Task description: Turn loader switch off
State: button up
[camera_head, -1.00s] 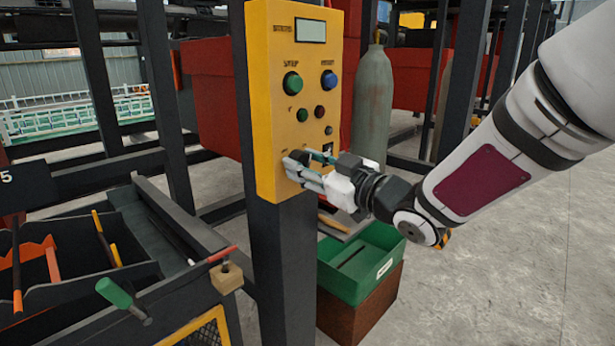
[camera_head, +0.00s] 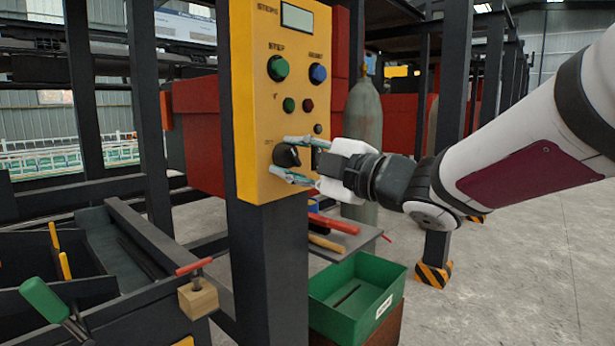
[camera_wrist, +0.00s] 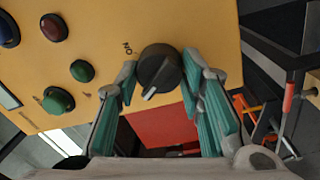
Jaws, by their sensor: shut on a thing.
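The loader switch is a black rotary knob (camera_head: 287,156) low on the yellow control panel (camera_head: 255,120). In the wrist view the knob (camera_wrist: 159,68) shows a white pointer mark toward the lower left, with a small "ON" label (camera_wrist: 127,48) beside it. My gripper (camera_head: 283,154) reaches in from the right and is shut on the knob. Its two teal-padded fingers lie on either side of the knob in the wrist view. The panel label by the knob is partly hidden in the head view.
Green (camera_head: 278,68) and blue (camera_head: 318,74) buttons, smaller buttons and a display sit higher on the panel. A dark post (camera_head: 268,270) carries the panel. A green bin (camera_head: 365,290) stands below my gripper. A gas cylinder (camera_head: 362,120) stands behind. Open floor lies to the right.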

jog(key=shift+f+n+b, duration=0.15)
jog(key=shift+n+b, duration=0.6)
jog(key=shift+n, duration=0.15)
jog(key=o, duration=1.2)
jog(key=shift+c, duration=0.2)
jog(key=v, duration=1.2)
